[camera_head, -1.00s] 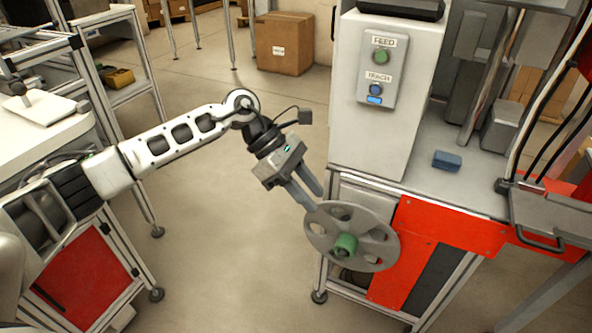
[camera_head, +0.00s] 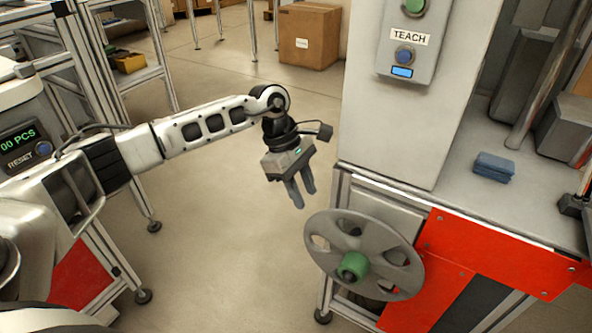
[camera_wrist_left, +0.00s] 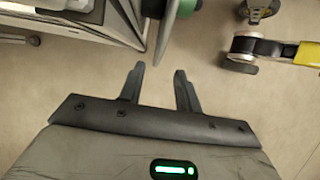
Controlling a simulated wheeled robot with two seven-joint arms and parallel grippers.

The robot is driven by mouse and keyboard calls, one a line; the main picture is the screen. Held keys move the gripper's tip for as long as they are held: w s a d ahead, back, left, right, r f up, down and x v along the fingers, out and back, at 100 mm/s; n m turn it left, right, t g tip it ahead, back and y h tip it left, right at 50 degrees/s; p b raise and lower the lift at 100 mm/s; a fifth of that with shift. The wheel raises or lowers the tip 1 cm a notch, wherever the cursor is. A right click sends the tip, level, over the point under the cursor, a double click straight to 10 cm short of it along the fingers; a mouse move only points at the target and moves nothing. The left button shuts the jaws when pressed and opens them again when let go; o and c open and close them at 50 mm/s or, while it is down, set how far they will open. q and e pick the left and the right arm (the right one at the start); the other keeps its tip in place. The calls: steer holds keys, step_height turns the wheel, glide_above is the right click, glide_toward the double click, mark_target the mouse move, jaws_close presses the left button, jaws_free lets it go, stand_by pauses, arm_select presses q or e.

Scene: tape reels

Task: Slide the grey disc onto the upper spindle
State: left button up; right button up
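The grey disc (camera_head: 322,225), a reel with large cut-outs, stands upright at the front of the machine. A green hub (camera_head: 353,266) shows at its centre, so the disc appears to sit on a spindle; the shaft behind it is hidden. In the left wrist view the disc (camera_wrist_left: 166,30) is seen nearly edge-on at the top, beside the green hub (camera_wrist_left: 187,8). My left gripper (camera_head: 306,199) is open and empty, above and left of the disc, apart from its rim. Its fingers (camera_wrist_left: 159,69) are spread with only floor between them. My right gripper is not in view.
The white machine housing (camera_head: 395,130) and red panel (camera_head: 475,255) stand right of the disc. A blue block (camera_head: 494,167) lies on the machine's grey shelf. A cardboard box (camera_head: 308,37) stands at the back. Floor left of the disc is clear.

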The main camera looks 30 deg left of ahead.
arm_select(q)
steer(key=b, duration=0.1)
glide_above(315, 238)
steer(key=f, duration=0.8)
steer(key=shift+w+a, duration=0.2)
steer(key=shift+f, duration=0.15)
jaws_close()
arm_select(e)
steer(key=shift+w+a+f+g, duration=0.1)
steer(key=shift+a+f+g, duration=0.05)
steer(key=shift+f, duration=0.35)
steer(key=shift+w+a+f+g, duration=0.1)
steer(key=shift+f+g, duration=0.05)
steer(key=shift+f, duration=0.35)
